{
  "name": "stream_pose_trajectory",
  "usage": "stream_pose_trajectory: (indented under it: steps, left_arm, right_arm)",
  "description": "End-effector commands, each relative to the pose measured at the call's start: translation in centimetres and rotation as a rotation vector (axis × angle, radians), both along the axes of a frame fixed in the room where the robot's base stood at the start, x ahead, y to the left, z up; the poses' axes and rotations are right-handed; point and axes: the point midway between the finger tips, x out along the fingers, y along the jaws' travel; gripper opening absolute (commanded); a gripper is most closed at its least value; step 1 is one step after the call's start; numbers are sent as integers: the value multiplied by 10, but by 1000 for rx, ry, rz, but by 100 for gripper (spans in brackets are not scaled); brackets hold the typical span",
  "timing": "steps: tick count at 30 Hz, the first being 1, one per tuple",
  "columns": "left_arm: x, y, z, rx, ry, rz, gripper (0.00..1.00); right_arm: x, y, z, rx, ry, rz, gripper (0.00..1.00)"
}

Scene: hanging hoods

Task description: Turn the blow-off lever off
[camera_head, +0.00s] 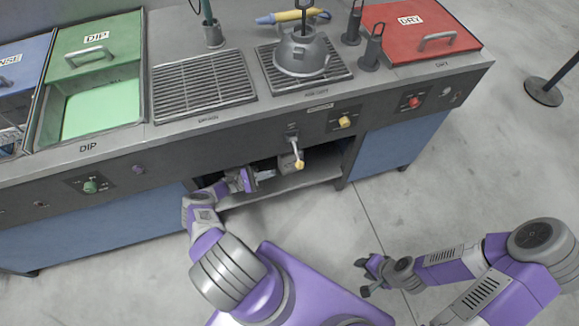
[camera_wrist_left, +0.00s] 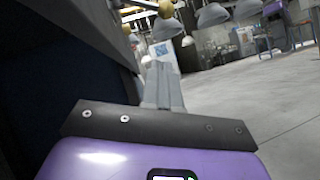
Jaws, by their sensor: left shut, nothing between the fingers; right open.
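A lever with a yellow tip (camera_head: 298,158) hangs from a small mount on the dark front panel of the counter and points downward. I cannot read which control its label names. My left gripper (camera_head: 270,174) is just left of and below the lever's tip, near the open bay under the counter. Its fingers are shut and empty, and they show in the left wrist view (camera_wrist_left: 162,85). My right gripper (camera_head: 367,275) is open and empty over the floor, away from the counter.
A yellow knob (camera_head: 345,122) and a red button (camera_head: 414,102) sit farther right on the panel. A green knob (camera_head: 90,186) is at the left. A grey hood (camera_head: 301,52) hangs over a grate.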

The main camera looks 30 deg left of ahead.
Motion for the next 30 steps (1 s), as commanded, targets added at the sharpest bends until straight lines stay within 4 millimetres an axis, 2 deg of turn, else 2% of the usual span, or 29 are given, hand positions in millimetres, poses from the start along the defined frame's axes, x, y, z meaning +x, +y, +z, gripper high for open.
stream_pose_trajectory:
  steps: [14,21,30]
  left_arm:
    - [33,-54,40,-1,-4,-2,0]
    - [29,-64,61,0,-2,1,0]
    - [27,-71,74,1,-1,0,0]
  right_arm:
    - [0,0,1,0,0,0,43]
    - [0,0,1,0,0,0,43]
    - [0,0,0,0,0,0,43]
